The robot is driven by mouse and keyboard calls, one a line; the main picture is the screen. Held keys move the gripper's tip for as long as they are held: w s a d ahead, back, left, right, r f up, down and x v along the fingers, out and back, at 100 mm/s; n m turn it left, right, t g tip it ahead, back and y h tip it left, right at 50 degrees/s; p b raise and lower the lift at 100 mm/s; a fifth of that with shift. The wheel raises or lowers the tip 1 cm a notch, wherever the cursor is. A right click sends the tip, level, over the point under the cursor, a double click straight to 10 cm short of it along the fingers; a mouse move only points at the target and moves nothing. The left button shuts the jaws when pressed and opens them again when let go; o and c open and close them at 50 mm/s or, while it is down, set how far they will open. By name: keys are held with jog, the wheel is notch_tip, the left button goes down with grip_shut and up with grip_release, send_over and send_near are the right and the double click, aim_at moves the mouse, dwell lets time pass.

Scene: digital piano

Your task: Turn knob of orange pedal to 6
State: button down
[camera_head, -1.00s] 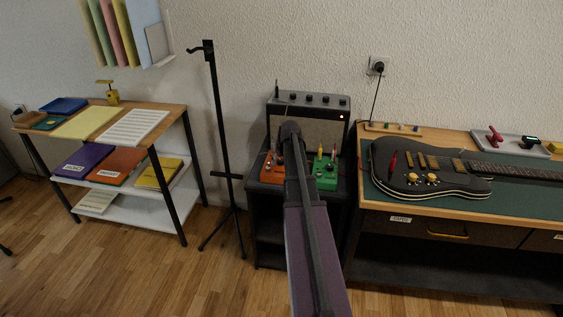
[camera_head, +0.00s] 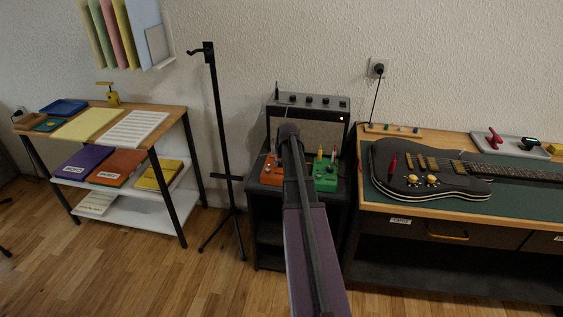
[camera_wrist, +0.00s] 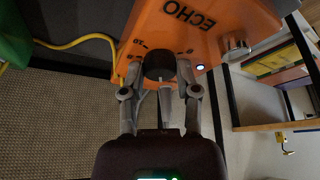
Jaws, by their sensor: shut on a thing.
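The orange pedal (camera_wrist: 190,25), marked ECHO, fills the top of the wrist view. It also shows in the head view (camera_head: 270,172), partly hidden behind my arm. Its dark round knob (camera_wrist: 160,66) sits between the fingertips of my gripper (camera_wrist: 160,84), which is shut on it. Number marks show on the pedal beside the knob, partly covered; I cannot read the setting. In the head view my arm hides the gripper.
A green pedal (camera_head: 326,175) stands to the right of the orange one, with an amplifier (camera_head: 308,104) behind. A yellow cable (camera_wrist: 75,43) runs to the orange pedal. A black stand (camera_head: 218,130) is on the left. A guitar (camera_head: 420,170) lies on the right bench.

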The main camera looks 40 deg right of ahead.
jog(key=m+h, duration=0.1)
jog(key=m, duration=0.4)
jog(key=shift+w+a+g+h, duration=0.1)
jog(key=shift+a+g+h, duration=0.05)
jog(key=shift+g+h, duration=0.25)
jog(key=shift+a+m+g+h, duration=0.1)
jog(key=shift+m+g+h, duration=0.45)
jog(key=shift+m, duration=1.35)
jog(key=shift+g, duration=0.25)
jog(key=shift+c, duration=1.7)
grip_release()
jog(key=shift+w, duration=0.1)
